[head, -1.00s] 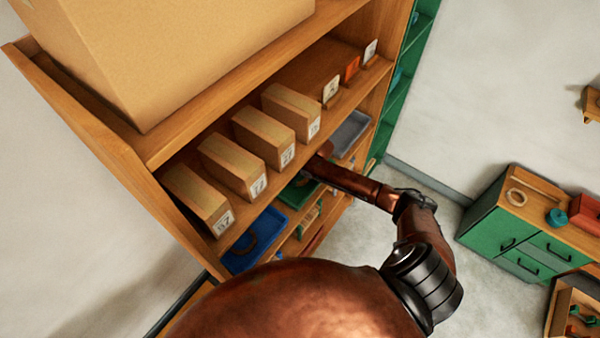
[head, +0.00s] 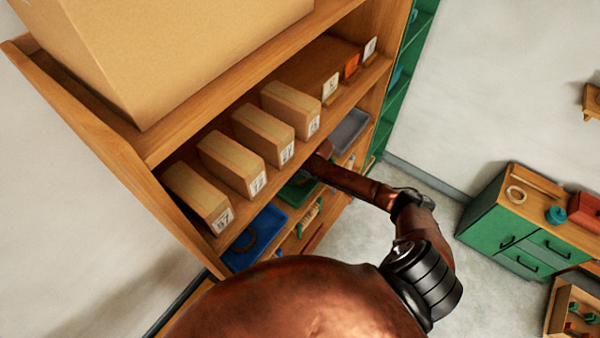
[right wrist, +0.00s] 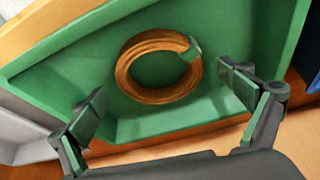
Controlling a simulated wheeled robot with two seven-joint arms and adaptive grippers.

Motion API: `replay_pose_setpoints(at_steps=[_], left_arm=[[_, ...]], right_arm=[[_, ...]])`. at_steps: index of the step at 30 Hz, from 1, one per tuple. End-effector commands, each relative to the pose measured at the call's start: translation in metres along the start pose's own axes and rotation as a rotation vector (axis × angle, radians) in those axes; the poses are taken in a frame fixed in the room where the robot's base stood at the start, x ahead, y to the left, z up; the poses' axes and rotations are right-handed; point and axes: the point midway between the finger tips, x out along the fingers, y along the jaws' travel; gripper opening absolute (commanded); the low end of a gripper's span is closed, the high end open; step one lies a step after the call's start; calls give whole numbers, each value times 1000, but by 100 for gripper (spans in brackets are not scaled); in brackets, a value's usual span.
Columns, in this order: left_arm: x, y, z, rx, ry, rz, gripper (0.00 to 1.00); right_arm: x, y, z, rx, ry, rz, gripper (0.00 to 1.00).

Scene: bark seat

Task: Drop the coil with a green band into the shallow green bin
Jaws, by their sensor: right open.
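The coil (right wrist: 126,80) is a tan-orange ring with a green band (right wrist: 191,53) at its upper right. In the right wrist view it lies flat inside the shallow green bin (right wrist: 70,72). My right gripper (right wrist: 165,98) is open and empty, its two fingers apart on either side below the coil, not touching it. In the head view the green bin (head: 297,191) shows partly behind my right arm, on the shelf below the boxes. The right gripper is hidden there, and the coil cannot be made out. My left gripper is not in view.
A blue bin (head: 270,222) with a dark ring in it stands left of the green bin. A grey bin (head: 349,130) stands to the right. Several cardboard boxes (head: 232,163) line the shelf above. A green cabinet (head: 490,222) stands at right across open floor.

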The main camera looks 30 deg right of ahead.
Motion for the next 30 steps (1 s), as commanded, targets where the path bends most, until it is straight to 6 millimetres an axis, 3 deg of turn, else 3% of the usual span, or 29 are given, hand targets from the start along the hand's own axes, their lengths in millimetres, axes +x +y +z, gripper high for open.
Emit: replay_pose_setpoints(at_steps=[8, 21, 30], left_arm=[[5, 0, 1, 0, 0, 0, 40], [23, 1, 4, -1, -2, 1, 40], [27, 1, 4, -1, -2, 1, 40]], right_arm=[[-19, 0, -5, -3, 2, 0, 95], [-57, -1, 83, -2, -2, 0, 95], [-68, -2, 105, 0, 0, 0, 95]])
